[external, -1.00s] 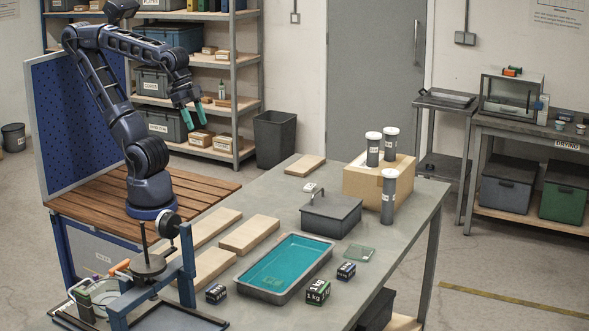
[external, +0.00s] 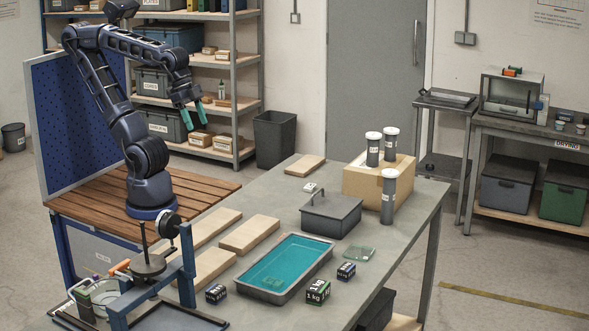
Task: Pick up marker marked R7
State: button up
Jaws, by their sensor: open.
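My gripper (external: 193,113) is open and empty, with teal fingers pointing down. It is raised at the upper left, in front of the shelf and well apart from the things on the table. I cannot make out an R7 mark on anything. Small dark labelled blocks stand on the table: one at the front left of the tray (external: 216,293), one marked 1 kg (external: 317,291) and one at the tray's right (external: 346,271). The lettering on the first and third is too small to read.
The grey table (external: 395,235) holds a tray of teal liquid (external: 285,268), a lidded grey box (external: 330,214), wooden boards (external: 249,235) and a cardboard box (external: 366,185) with capped grey cylinders on and beside it. A blue metal stand (external: 188,264) is at the front left.

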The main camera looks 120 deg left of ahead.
jog(key=w+a+f+m+g, duration=0.1)
jog(key=w+a+m, duration=0.4)
jog(key=w+a, duration=0.45)
jog(key=m+g, duration=0.4)
jog(key=m, duration=0.8)
send_over(310, 186)
notch_tip(310, 186, down, 22)
jog(key=r, duration=0.1)
jog(key=f, duration=0.6)
jog(key=shift+w+d, duration=0.1)
jog(key=shift+d, duration=0.1)
jog(key=shift+a+f, duration=0.2)
jog(key=shift+f, duration=2.35)
jog(key=c, duration=1.1)
jog(key=shift+o, duration=0.2)
